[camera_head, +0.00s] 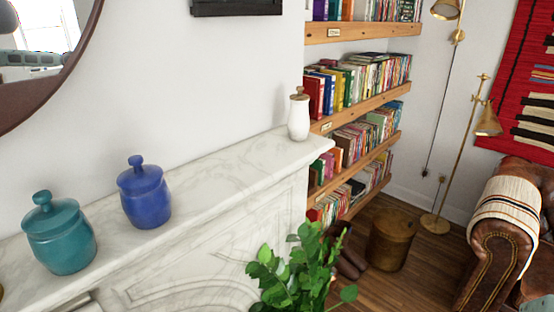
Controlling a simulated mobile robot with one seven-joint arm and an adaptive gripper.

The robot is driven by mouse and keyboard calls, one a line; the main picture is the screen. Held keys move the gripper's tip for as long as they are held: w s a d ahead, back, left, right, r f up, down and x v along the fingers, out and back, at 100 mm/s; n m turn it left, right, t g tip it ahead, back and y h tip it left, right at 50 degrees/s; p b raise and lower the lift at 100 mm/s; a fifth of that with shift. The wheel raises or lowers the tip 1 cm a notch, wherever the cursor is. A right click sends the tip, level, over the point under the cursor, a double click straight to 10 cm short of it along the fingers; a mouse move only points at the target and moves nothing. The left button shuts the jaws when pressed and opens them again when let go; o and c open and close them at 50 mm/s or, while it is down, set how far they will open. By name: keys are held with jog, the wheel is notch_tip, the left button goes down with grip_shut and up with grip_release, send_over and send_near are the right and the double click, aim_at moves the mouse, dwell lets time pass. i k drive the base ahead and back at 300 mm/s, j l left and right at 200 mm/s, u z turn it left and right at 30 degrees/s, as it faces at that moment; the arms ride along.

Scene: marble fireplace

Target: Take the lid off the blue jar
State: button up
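The blue jar (147,204) stands upright on the white marble mantel (236,166), left of the middle of the head view. Its blue lid (138,174), with a round knob on top, sits on the jar. My gripper does not show in this view.
A teal lidded jar (62,245) stands to the left of the blue jar, close by. A white bottle (299,117) with a wooden top stands at the mantel's far right end. The mantel between it and the blue jar is clear. A leafy plant (293,274) rises in front of the fireplace.

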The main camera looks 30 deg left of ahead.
aim_at(140, 175)
jog(key=u, duration=2.6)
jog(key=i+j, duration=0.25)
jog(key=i, duration=0.15)
jog(key=k+j+z, duration=0.25)
jog(key=k, duration=0.15)
jog(key=k+z, duration=0.25)
jog(key=k, duration=0.15)
jog(key=i+l+u, duration=0.2)
jog(key=i, duration=0.15)
jog(key=i+l+u, duration=0.2)
jog(key=i, duration=0.2)
jog(key=j, duration=0.1)
